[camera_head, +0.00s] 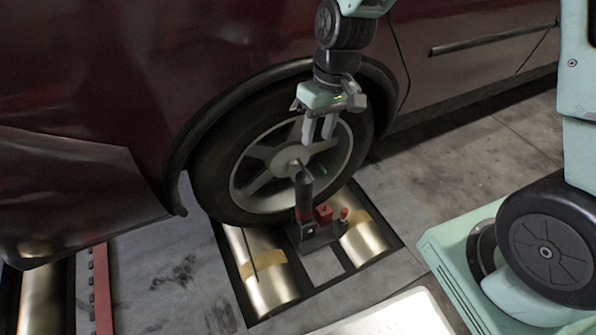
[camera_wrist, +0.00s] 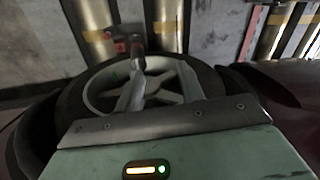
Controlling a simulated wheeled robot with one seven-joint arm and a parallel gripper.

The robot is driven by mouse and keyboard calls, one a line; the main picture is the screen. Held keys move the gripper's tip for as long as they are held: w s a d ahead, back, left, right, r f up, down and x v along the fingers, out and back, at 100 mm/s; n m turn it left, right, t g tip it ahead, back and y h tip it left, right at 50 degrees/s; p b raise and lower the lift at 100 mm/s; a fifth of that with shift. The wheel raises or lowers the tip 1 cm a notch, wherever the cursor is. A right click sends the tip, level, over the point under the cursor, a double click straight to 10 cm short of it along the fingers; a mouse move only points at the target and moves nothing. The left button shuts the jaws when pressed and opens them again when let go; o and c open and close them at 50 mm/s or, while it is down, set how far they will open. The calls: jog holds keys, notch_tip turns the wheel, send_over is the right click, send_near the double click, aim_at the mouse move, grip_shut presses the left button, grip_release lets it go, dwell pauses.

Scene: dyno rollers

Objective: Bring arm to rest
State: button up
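My arm hangs down in front of the car's wheel in the head view. My gripper (camera_head: 317,141) points downward, with two pale fingers set apart and a gap between them. It is open, and nothing shows between the fingers. It hangs in front of the upper part of the wheel (camera_head: 250,190); whether it touches the wheel I cannot tell. In the wrist view the wheel (camera_wrist: 205,75) lies beyond my gripper's body.
A dark upright handle (camera_head: 304,190) stands on a small unit with red parts (camera_head: 324,213), below my gripper between two metal rollers (camera_head: 262,275). The dark red car (camera_head: 100,90) fills the back. Floor at right of the wheel (camera_head: 450,165) is clear.

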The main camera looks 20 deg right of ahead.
jog(key=shift+a, duration=0.1)
jog(key=s+a+r+n+h, duration=0.1)
jog(key=s+a+r+n, duration=0.15)
jog(key=s, duration=0.45)
jog(key=s+a+r+n, duration=0.1)
jog(key=s+a+r, duration=0.1)
jog(key=s+r, duration=0.3)
jog(key=s+a+r+n+h, duration=0.1)
jog(key=s+a+r, duration=0.1)
jog(key=s, duration=0.6)
notch_tip(320, 180, up, 26)
jog(key=p, duration=2.6)
jog(key=shift+w+r+t, duration=0.15)
jog(key=shift+r+t, duration=0.1)
jog(key=shift+t, duration=0.05)
jog(key=shift+c, duration=0.2)
